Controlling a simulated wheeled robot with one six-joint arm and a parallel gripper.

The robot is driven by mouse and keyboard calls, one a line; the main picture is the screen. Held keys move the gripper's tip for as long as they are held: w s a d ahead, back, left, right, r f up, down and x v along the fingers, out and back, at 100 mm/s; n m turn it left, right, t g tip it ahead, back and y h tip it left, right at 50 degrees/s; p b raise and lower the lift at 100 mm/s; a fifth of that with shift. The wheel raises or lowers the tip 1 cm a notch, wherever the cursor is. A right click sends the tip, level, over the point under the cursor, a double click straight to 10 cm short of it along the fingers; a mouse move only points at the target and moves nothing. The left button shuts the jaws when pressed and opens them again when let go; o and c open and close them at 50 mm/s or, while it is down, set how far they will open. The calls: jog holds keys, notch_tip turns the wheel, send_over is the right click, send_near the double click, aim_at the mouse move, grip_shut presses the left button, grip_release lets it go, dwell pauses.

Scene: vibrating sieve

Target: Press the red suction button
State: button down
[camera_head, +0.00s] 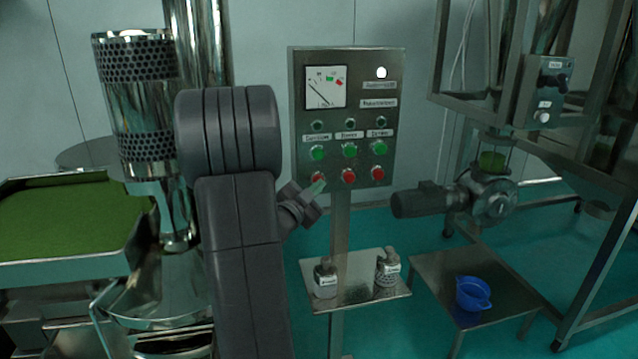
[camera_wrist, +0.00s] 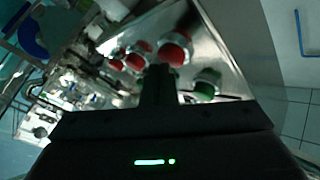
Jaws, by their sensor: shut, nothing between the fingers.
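The upright control panel (camera_head: 298,110) stands just right of my arm in the head view. A row of red buttons runs along its bottom, below a row of green ones. The left red button (camera_head: 317,177) is partly hidden behind my gripper (camera_head: 316,188); the middle red button (camera_head: 349,176) and right red button (camera_head: 378,173) are clear. The label texts are too blurred to read surely. In the wrist view my gripper (camera_wrist: 159,72) is shut and empty, its tip beside the nearest red button (camera_wrist: 174,49). I cannot tell whether it touches.
A green button (camera_wrist: 206,85) is close to the fingers. Below the panel, a small metal shelf (camera_head: 355,297) holds two labelled jars. A low metal table with a blue bowl (camera_head: 473,294) is at the right. A metal machine (camera_head: 150,110) stands at the left.

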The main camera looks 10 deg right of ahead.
dwell(0.5)
jog(key=shift+s+b, duration=0.4)
jog(key=shift+s, duration=0.4)
jog(key=shift+s, duration=0.1)
jog(key=shift+s+d+b, duration=0.1)
jog(key=shift+s+b, duration=0.65)
jog(key=shift+s, duration=1.7)
